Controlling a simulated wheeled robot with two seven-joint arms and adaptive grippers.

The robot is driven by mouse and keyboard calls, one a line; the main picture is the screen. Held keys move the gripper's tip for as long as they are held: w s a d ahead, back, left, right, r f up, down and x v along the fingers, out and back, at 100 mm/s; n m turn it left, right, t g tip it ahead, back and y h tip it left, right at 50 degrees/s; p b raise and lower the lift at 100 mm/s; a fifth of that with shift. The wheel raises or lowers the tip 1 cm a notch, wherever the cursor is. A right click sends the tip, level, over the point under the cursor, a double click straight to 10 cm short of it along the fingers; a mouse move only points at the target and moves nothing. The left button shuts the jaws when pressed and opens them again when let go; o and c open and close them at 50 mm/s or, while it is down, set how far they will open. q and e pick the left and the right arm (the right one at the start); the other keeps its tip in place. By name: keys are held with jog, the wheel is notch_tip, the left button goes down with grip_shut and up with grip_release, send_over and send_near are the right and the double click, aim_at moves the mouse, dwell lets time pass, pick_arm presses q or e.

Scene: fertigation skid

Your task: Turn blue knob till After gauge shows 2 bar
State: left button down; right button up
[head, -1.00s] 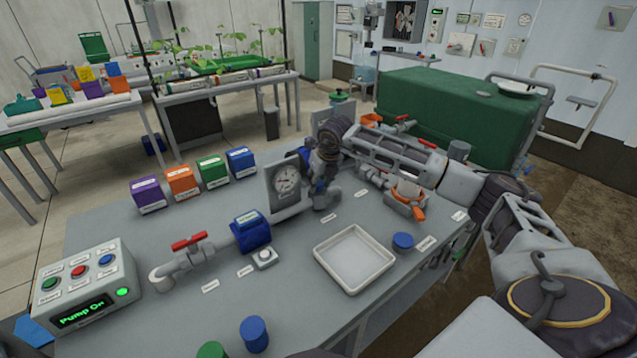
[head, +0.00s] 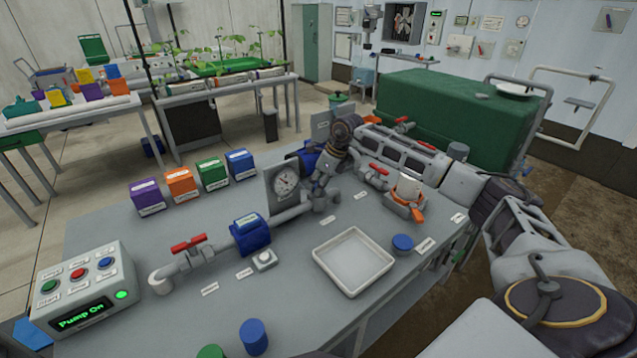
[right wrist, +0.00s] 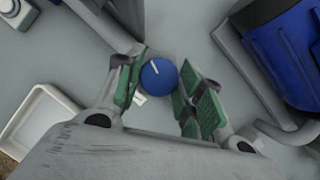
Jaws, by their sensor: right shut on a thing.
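The round blue knob (right wrist: 159,76) with a white pointer line lies between the green-padded fingers of my right gripper (right wrist: 160,90) in the right wrist view. The gripper is shut on it. In the head view my right gripper (head: 322,190) reaches down to the pipe line and hides the knob. A round gauge (head: 286,183) on a grey plate stands just left of it; its label and reading are too small to read. Another grey plate (head: 320,124) stands behind the wrist, its face not clear. My left gripper is not in view.
A white tray (head: 353,261) and a blue cap (head: 402,243) lie in front. A red-handled valve (head: 188,244) and a blue meter (head: 250,234) sit on the pipe at left. The control box (head: 82,290) shows "Pump On". Several coloured boxes stand along the back edge.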

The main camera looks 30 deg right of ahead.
jog(key=shift+n, duration=0.7)
jog(key=shift+n+g+y, duration=0.3)
jog(key=shift+n+y, duration=0.1)
jog(key=shift+n, duration=0.2)
jog(key=shift+w+n+g+p, duration=0.1)
jog(key=shift+n+g+p, duration=0.2)
jog(key=shift+n, duration=0.6)
jog(key=shift+n+y, duration=0.3)
jog(key=shift+n, duration=0.2)
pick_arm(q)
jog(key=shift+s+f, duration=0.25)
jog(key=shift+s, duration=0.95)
pick_arm(e)
jog(key=shift+d+n+g, duration=0.1)
jog(key=shift+n+g, duration=0.2)
jog(key=shift+n, duration=0.1)
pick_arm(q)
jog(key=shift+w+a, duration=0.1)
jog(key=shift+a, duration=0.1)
pick_arm(e)
jog(key=shift+n, duration=0.3)
